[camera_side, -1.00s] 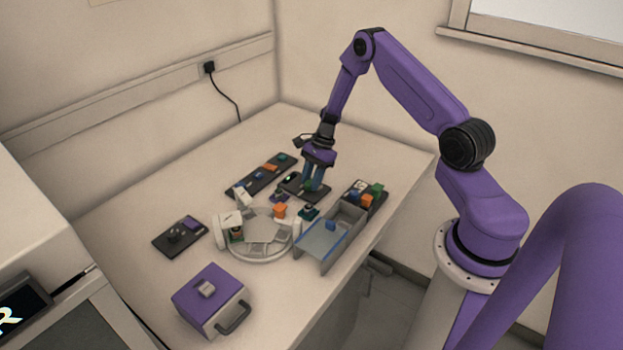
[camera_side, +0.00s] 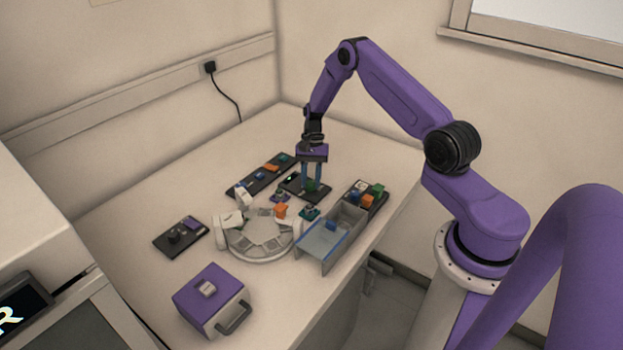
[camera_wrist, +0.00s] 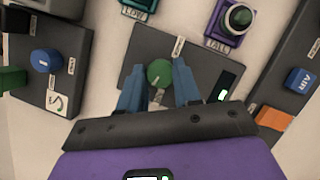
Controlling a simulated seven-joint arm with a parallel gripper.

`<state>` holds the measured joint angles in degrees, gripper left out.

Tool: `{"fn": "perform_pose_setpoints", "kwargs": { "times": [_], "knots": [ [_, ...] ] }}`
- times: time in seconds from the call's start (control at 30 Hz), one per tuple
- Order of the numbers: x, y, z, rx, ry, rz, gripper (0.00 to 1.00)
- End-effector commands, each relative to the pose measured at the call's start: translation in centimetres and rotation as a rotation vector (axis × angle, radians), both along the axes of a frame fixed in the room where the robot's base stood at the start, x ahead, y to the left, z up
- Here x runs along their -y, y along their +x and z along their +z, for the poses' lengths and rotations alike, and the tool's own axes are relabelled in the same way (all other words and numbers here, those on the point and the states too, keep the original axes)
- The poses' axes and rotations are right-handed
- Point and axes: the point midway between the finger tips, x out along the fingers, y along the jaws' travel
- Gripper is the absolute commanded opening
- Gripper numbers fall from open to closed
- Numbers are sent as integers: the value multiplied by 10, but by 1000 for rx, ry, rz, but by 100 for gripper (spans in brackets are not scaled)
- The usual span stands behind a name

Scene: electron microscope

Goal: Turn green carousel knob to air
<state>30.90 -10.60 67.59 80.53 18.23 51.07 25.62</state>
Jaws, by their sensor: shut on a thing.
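The green knob (camera_wrist: 159,72) is a round knob on a dark flat panel (camera_wrist: 150,45) in the wrist view, with a small pale mark beside it. My gripper (camera_wrist: 158,67) has one blue finger on each side of the knob and is shut on it. In the side view the gripper (camera_side: 312,185) points straight down onto the same panel (camera_side: 293,182). The knob is mostly hidden there behind the fingers. The panel's small labels are too small to read.
A tall-labelled purple holder (camera_wrist: 232,20) and a low-labelled teal holder (camera_wrist: 138,8) stand close to the panel. A panel with a blue knob (camera_wrist: 46,60) is at left. A grey tray (camera_side: 314,250), round carousel (camera_side: 262,252) and purple box (camera_side: 208,292) stand nearer.

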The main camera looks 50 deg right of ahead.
Motion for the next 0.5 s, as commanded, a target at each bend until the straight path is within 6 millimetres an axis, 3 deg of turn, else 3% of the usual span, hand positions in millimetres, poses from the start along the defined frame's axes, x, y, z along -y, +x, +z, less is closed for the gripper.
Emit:
{"fn": "perform_pose_setpoints", "kwargs": {
  "times": [0.5],
  "knots": [
    [-2, 2, 0, 0, 0, 425, 2]
  ]
}}
